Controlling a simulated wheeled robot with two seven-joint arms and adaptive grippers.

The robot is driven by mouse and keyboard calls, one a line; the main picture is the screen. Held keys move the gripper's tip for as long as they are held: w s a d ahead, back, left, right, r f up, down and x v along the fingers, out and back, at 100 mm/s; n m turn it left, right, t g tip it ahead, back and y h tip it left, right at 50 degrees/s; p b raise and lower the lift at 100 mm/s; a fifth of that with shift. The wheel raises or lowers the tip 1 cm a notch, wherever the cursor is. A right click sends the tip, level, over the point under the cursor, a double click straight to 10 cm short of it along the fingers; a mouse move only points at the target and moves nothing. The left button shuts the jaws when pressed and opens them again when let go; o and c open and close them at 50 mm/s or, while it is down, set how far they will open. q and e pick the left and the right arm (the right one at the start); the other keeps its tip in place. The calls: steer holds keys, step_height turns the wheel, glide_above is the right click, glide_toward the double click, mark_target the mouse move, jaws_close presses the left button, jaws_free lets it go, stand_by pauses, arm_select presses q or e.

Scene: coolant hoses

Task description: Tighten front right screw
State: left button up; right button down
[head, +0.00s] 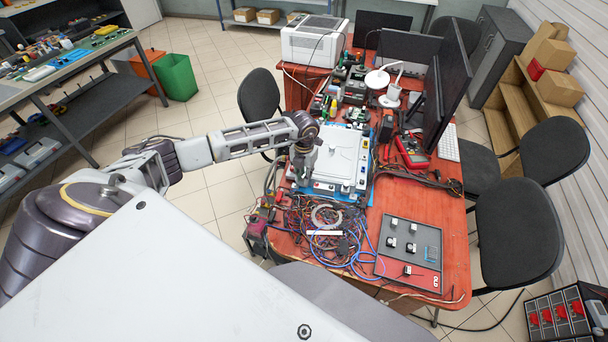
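A white box-shaped unit (341,157) with a flat lid lies on a blue mat (366,190) on the red-brown table. Small fittings show along its front edge, but I cannot make out single screws. My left arm reaches in from the left, and my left gripper (302,172) points down at the unit's left side, close to its front left corner. Its fingers are small and dark here, so I cannot tell whether they are open, touching the unit or holding a tool. My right gripper is out of view.
Tangled wires (330,232) lie in front of the unit. A grey and red switch panel (410,252) is at the table's front right. A red meter (411,150), a white lamp (392,95) and monitors (446,85) crowd the right and back. Chairs (517,232) stand right of the table.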

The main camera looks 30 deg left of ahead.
arm_select(q)
jaws_close()
